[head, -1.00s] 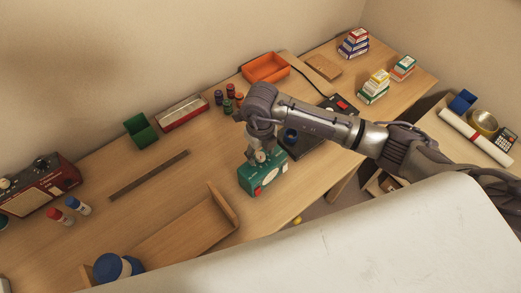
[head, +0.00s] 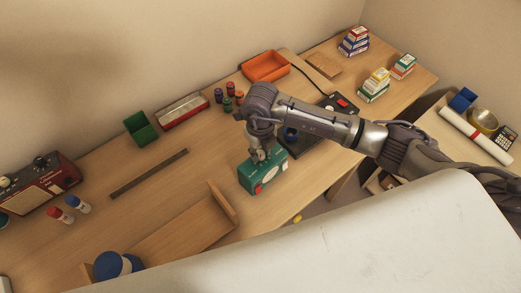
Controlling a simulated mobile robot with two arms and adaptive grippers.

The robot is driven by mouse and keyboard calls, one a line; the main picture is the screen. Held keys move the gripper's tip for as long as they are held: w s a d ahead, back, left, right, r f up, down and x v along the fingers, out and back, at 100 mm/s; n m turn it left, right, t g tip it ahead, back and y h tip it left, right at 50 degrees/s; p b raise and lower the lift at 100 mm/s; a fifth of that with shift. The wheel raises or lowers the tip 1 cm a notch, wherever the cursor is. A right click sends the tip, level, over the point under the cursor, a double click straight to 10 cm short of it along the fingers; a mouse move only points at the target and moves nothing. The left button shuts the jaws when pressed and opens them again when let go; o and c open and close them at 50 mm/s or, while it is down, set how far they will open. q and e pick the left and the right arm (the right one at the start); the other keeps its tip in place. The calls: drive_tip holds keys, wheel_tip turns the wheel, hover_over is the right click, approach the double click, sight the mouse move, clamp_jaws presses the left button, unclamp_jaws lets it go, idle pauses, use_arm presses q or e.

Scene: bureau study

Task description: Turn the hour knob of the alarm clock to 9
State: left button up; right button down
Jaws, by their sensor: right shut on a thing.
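The alarm clock (head: 264,176) is a green box with a red spot on its front, standing near the front edge of the desk. My right gripper (head: 259,157) points down onto the top of the clock and is shut on a knob there. The gripper hides the knob, so its setting and any marks around it cannot be read. My left gripper is not in view.
The desk (head: 150,205) holds a wooden tray (head: 185,228) left of the clock and a dark ruler (head: 149,174). Small bottles (head: 229,103) and an orange bin (head: 265,66) stand behind. A dark device (head: 309,142) is close on the right.

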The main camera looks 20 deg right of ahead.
drive_tip(key=m+b, duration=0.1)
drive_tip(key=m, duration=0.3)
drive_tip(key=shift+m, duration=1.8)
drive_tip(key=c, duration=0.9)
unclamp_jaws()
drive_tip(key=shift+o, duration=0.2)
